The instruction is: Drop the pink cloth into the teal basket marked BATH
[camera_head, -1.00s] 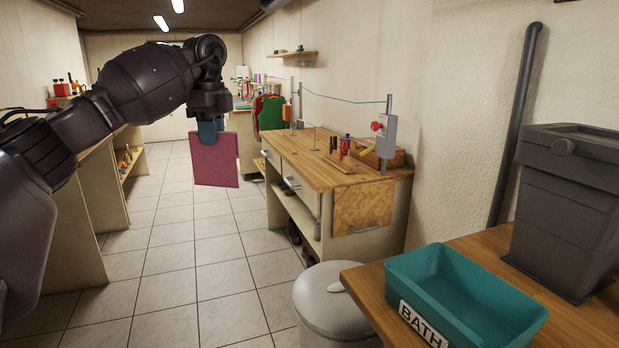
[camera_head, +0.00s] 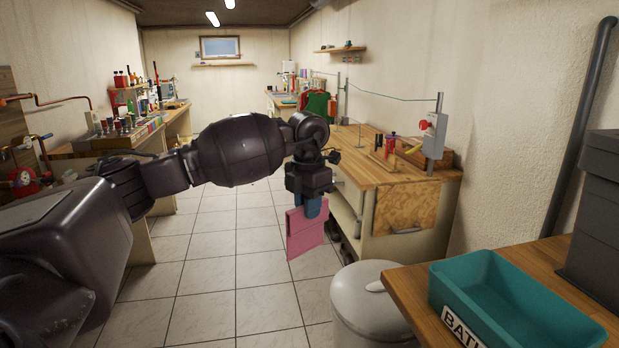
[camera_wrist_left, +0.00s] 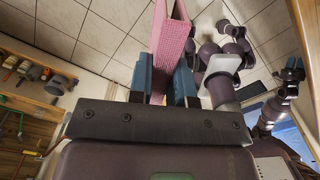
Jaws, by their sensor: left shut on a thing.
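The pink cloth (camera_head: 305,236) hangs flat from my left gripper (camera_head: 312,207) in the head view, in the air over the tiled floor. The left gripper's blue fingers are shut on the cloth's upper edge. In the left wrist view the cloth (camera_wrist_left: 171,38) stands between the two fingers. The teal basket (camera_head: 510,308) is on a wooden table at the lower right, with a white BATH label on its front, partly cut off by the frame. It looks empty. The gripper and cloth are to the left of the basket and apart from it.
A white lidded bin (camera_head: 368,303) stands left of the basket's wooden table (camera_head: 410,290). A dark grey container (camera_head: 600,220) stands behind the basket. A workbench (camera_head: 375,172) with tools is beyond the cloth. The tiled floor (camera_head: 240,290) at centre is clear.

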